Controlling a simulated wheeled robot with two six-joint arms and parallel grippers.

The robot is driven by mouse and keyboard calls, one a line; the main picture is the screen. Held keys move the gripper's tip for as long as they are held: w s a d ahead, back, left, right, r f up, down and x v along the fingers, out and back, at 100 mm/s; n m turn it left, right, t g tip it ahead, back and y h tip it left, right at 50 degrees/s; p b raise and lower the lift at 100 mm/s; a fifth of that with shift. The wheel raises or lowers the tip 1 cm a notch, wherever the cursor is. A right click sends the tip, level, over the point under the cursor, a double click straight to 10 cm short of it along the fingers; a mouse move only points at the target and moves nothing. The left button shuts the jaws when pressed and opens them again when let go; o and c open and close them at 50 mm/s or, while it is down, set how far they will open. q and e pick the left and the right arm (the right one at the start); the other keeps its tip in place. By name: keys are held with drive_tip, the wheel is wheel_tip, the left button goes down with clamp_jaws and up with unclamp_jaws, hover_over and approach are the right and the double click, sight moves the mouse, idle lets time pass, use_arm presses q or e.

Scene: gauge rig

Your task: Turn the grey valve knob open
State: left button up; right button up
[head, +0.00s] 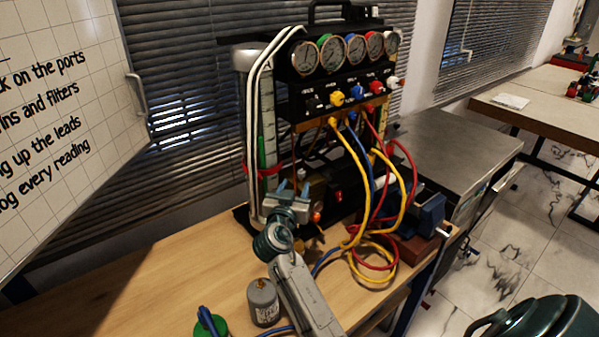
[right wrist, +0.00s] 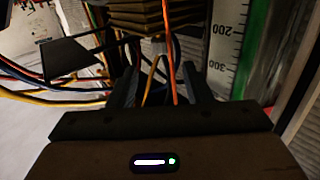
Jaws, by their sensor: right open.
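The gauge rig (head: 300,75) stands against the blinds, with a row of round dials above a black panel of knobs. A pale grey-white knob (head: 392,82) is at the panel's right end, beside red, blue and yellow knobs. I cannot tell for certain that it is the grey valve knob. My right gripper (head: 294,188) is open in front of the rig's lower left, below and left of the knobs. Its fingers also show in the right wrist view (right wrist: 161,82), with cables behind the gap and no knob visible between them. My left gripper is not in view.
Yellow, red and blue hoses (head: 378,200) hang from the panel and loop onto the wooden bench (head: 150,285). A grey canister (head: 262,302) and a green item with a blue top (head: 209,323) stand near the front. A blue vise (head: 428,212) is at right. The bench's left is clear.

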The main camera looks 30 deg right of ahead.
sight(300, 174)
drive_tip(key=p+x, duration=0.1)
drive_tip(key=x, duration=0.3)
drive_tip(key=shift+w+d+r, duration=0.1)
drive_tip(key=shift+w+d, duration=0.1)
drive_tip(key=shift+w, duration=0.1)
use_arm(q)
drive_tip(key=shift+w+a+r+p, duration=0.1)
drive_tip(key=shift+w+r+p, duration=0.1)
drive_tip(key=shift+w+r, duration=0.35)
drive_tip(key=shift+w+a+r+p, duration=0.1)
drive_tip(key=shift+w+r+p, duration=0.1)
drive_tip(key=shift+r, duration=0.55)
use_arm(e)
drive_tip(key=shift+x, duration=0.75)
clamp_jaws()
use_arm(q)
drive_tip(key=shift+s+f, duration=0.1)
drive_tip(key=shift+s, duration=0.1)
use_arm(e)
drive_tip(key=c, duration=1)
unclamp_jaws()
